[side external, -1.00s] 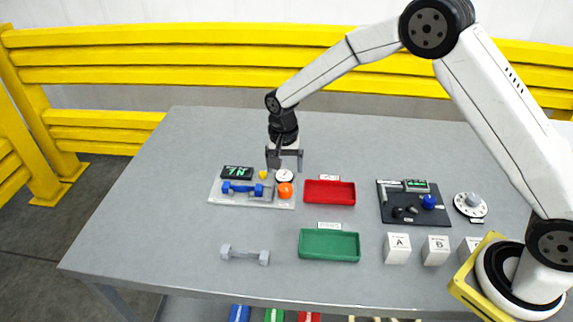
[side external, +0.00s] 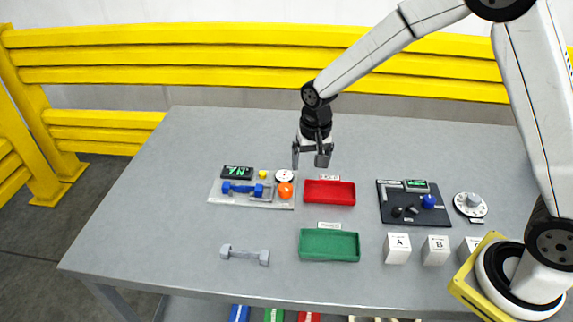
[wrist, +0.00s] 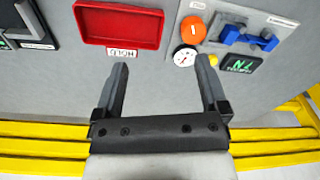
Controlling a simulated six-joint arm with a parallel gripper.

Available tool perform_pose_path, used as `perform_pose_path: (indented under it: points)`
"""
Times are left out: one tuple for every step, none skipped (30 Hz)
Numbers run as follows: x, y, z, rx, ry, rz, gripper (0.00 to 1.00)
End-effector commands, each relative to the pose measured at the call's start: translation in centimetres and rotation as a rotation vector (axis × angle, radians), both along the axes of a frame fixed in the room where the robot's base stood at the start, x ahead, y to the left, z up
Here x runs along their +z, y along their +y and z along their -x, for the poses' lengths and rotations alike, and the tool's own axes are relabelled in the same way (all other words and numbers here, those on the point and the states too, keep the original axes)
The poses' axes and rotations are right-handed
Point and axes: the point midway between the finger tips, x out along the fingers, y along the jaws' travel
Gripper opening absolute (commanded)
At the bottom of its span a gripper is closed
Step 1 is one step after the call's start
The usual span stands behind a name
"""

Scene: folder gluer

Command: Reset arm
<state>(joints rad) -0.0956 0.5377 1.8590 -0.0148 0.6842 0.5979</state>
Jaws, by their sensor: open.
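My gripper (side external: 313,159) hangs above the back of the grey table (side external: 150,210), just behind the red tray (side external: 330,200). Its jaws are open with nothing between them. In the wrist view, my gripper's two fingers (wrist: 165,85) stand wide apart over bare table. The red tray (wrist: 120,45) shows empty at the upper left there.
A green tray (side external: 329,258) and a grey dumbbell (side external: 245,254) lie at the front. White blocks marked A (side external: 397,248) and B (side external: 435,250), a black board (side external: 412,215) and a knob dial (side external: 470,205) are on the right. A yellow barrier (side external: 200,65) runs behind the table.

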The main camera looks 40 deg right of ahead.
Motion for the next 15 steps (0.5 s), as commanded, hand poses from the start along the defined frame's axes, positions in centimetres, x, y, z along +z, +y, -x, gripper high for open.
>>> perform_pose_path:
  points:
    - [0.6, -0.5, 1.1, 0.03, -0.013, 0.0, 0.93]
    - [0.8, -0.7, 1.8, 0.051, -0.021, 0.001, 0.93]
    - [1.1, -1.0, 2.6, 0.079, -0.029, 0.003, 0.93]
    - [1.3, -1.2, 3.3, 0.101, -0.037, 0.004, 0.93]
    - [1.5, -1.4, 3.9, 0.122, -0.044, 0.005, 0.93]
    - [1.7, -1.6, 4.8, 0.149, -0.055, 0.008, 0.93]
    - [1.9, -1.9, 5.5, 0.169, -0.061, 0.01, 0.93]
    - [2.0, -2.1, 6.2, 0.189, -0.068, 0.012, 0.93]
    - [2.2, -2.3, 7.1, 0.217, -0.077, 0.015, 0.93]
    - [2.3, -2.5, 7.8, 0.237, -0.085, 0.018, 0.93]
    - [2.4, -2.6, 8.6, 0.258, -0.092, 0.021, 0.93]
    - [2.5, -2.9, 9.5, 0.285, -0.101, 0.026, 0.93]
    - [2.6, -3.0, 10.3, 0.306, -0.107, 0.029, 0.93]
    - [2.6, -3.2, 11.0, 0.325, -0.115, 0.032, 0.93]
    - [2.7, -3.4, 11.9, 0.351, -0.123, 0.037, 0.93]
